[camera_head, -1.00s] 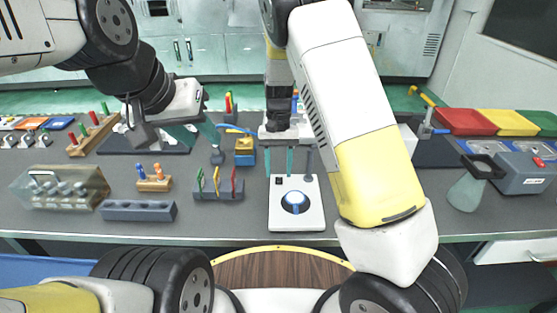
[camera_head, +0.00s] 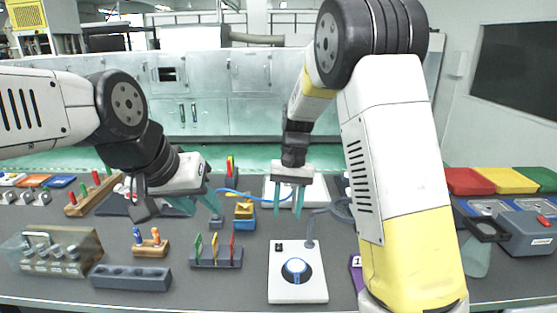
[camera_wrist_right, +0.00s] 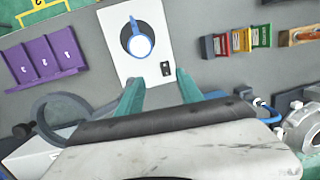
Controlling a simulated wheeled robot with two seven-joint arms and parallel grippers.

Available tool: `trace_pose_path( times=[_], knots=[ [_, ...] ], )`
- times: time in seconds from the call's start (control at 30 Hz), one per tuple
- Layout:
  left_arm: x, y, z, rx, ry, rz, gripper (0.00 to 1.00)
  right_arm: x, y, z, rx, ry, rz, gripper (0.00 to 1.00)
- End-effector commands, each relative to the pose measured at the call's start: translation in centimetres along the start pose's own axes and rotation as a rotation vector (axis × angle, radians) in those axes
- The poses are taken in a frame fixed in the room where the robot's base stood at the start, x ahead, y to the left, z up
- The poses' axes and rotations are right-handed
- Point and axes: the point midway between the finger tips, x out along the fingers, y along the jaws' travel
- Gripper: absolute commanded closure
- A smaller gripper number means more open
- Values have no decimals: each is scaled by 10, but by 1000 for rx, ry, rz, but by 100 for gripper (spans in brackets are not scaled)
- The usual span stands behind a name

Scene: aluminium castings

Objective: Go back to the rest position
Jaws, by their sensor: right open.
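My left gripper (camera_head: 203,204) is at the left, above the table near a dark flat stand. Its teal fingers show from the side and look empty. I cannot tell clearly how far apart they are.
A grey rack with coloured pieces (camera_head: 216,256), a wooden block with pegs (camera_head: 150,246) and a clear-covered box (camera_head: 60,252) stand front left. Coloured bins (camera_head: 513,180) and a grey toolbox (camera_head: 524,232) are at the right. A purple holder (camera_wrist_right: 45,58) shows in the wrist view.

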Motion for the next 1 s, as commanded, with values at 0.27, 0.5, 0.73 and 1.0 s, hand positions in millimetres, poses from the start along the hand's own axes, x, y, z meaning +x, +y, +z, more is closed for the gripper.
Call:
trace_pose_path(
  times=[0.27,0.5,0.73,1.0],
  knots=[
    [0,0,0,0,0,0,64,-77,43,66,-27,188,-153,56],
    [0,0,0,0,0,0,64,-116,74,133,-64,394,-189,56],
    [0,0,0,0,0,0,64,-127,96,190,-94,593,-142,56],
    [0,0,0,0,0,0,64,-124,106,217,-106,700,-85,56]
  ],
)
